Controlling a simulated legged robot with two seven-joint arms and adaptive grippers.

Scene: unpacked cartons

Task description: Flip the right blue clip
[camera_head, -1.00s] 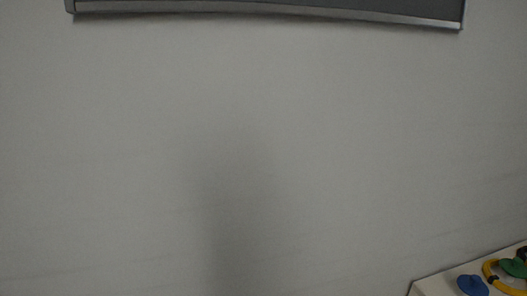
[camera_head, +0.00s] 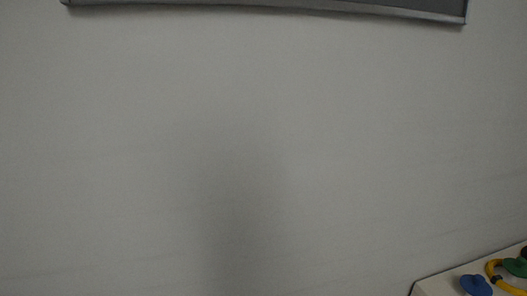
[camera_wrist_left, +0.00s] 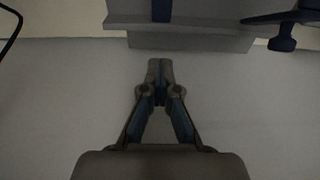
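In the left wrist view, my left gripper (camera_wrist_left: 160,66) points up the picture with its fingertips together and nothing seen between them. Beyond the tips is a grey ledge (camera_wrist_left: 190,41). A dark blue piece (camera_wrist_left: 161,10) hangs at the top middle, cut off by the edge. A second dark blue piece (camera_wrist_left: 284,36), with a wide flat part and a short stem, is at the upper right, apart from the gripper. These may be the blue clips; they are too dark to be sure. My right gripper is in neither view.
The head view shows mostly a plain pale wall (camera_head: 260,150), with a grey-framed panel (camera_head: 300,7) at the top. At the lower right, a pale surface (camera_head: 433,287) holds a blue item (camera_head: 475,285), a yellow ring (camera_head: 492,268) and a green item (camera_head: 515,267).

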